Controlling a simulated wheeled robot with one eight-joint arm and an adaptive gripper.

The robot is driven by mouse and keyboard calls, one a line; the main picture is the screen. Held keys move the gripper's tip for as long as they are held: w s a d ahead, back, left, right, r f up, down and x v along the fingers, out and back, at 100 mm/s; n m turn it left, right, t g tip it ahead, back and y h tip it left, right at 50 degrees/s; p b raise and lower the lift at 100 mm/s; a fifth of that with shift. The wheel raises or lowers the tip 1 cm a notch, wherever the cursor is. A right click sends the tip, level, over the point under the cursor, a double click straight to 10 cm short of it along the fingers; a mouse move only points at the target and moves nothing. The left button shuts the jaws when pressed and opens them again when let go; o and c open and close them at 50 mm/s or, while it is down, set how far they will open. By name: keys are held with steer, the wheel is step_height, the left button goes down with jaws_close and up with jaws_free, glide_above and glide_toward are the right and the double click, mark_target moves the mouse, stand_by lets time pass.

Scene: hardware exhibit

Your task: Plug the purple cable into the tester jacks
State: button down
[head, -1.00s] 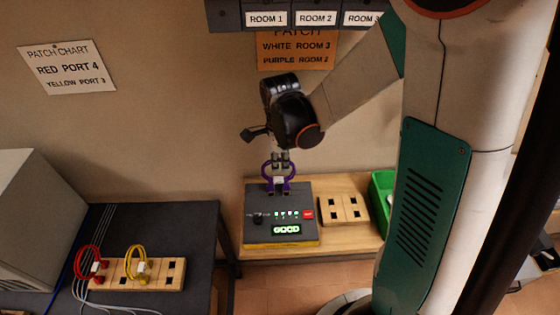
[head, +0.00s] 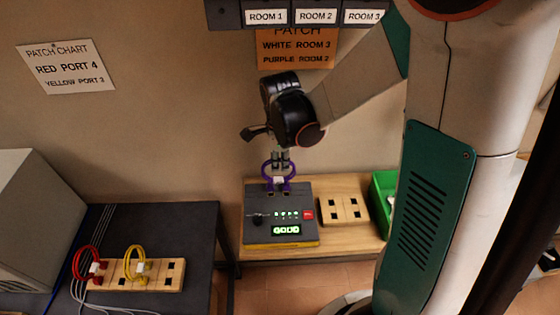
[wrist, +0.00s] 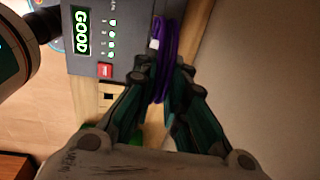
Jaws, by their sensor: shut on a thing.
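The purple cable (head: 266,170) is a small loop at the back edge of the tester. My gripper (head: 280,164) points down over it and is shut on it. In the wrist view my gripper's fingers (wrist: 165,80) close around the purple cable (wrist: 165,45), with a white tag beside it. The tester (head: 260,237) is a dark box with a yellow lower edge, a green lit display reading GOOD, several green lights and a red button. The tester (wrist: 112,25) also shows GOOD in the wrist view. The cable's plug ends and the jacks are hidden or too small to tell.
A wooden socket block (head: 343,210) and a green bin (head: 383,190) stand right of the tester. On the dark table at left, another block (head: 160,280) holds a red cable (head: 78,262) and a yellow cable (head: 128,262). An orange patch sign (head: 296,56) hangs behind.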

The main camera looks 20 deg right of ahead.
steer(key=shift+f+b, duration=1.05)
steer(key=shift+b, duration=0.4)
stand_by(2.6)
steer(key=c, duration=1.6)
jaws_free()
steer(key=shift+o, duration=0.2)
steer(key=o, duration=0.6)
steer(key=shift+o, duration=0.2)
steer(key=shift+s+r+p, duration=0.15)
steer(key=shift+r+p, duration=1.15)
steer(key=shift+r, duration=0.6)
steer(key=shift+s+r+p, duration=0.1)
steer(key=shift+r+p, duration=1.2)
steer(key=shift+r, duration=0.6)
